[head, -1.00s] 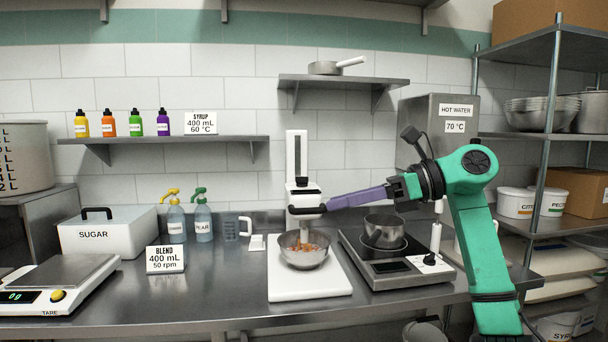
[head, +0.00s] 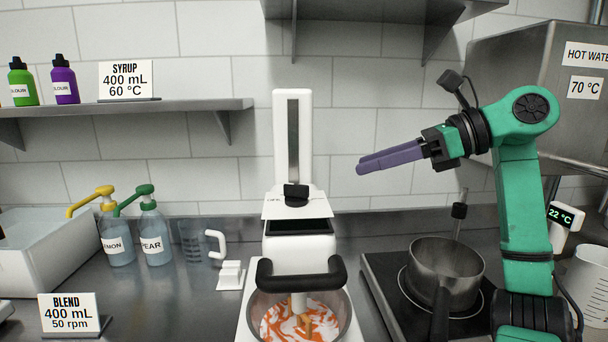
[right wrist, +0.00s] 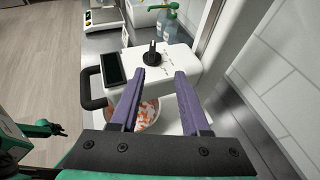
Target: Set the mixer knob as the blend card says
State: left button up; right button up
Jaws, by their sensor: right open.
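The white mixer (head: 282,130) stands in the middle of the counter. Its black knob (head: 296,192) sits on top of the mixer head, behind a dark display (head: 300,226) showing no readable number. The knob also shows in the right wrist view (right wrist: 153,55), upright beyond my fingertips. The blend card (head: 70,314) reads 400 mL, 50 rpm. My right gripper (head: 361,166) is open and empty, right of the knob and apart from it; its purple fingers point left. A dark gripper (right wrist: 57,130), seemingly my left one, shows small at the left of the right wrist view; its jaws are unclear.
The mixer's bowl (head: 344,320) holds orange and white contents below the black handle (head: 264,275). A pot (head: 445,262) stands on the hot plate to the right. Pump bottles (head: 154,236) and a jug (head: 195,240) stand left. A shelf (head: 180,106) hangs above them.

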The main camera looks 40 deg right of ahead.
jog(key=p, duration=0.2)
send_near(297, 185)
jog(key=w+a, duration=0.2)
jog(key=x, duration=0.2)
jog(key=p+x, duration=0.1)
jog(key=x, duration=0.1)
jog(key=d+p+x, duration=0.1)
jog(key=x, duration=0.2)
jog(key=shift+w+f, duration=0.2)
jog(key=shift+f, duration=0.25)
jog(key=shift+w+a+f, duration=0.1)
jog(key=shift+a+f, duration=0.05)
jog(key=shift+a, duration=0.15)
jog(key=shift+d+f, duration=0.1)
jog(key=shift+d, duration=0.05)
jog(key=c, duration=0.7)
pick_arm(q)
jog(key=r, duration=0.2)
jog(key=s+r, duration=0.1)
jog(key=r, duration=0.1)
jog(key=shift+a, duration=0.4)
pick_arm(e)
grip_shut()
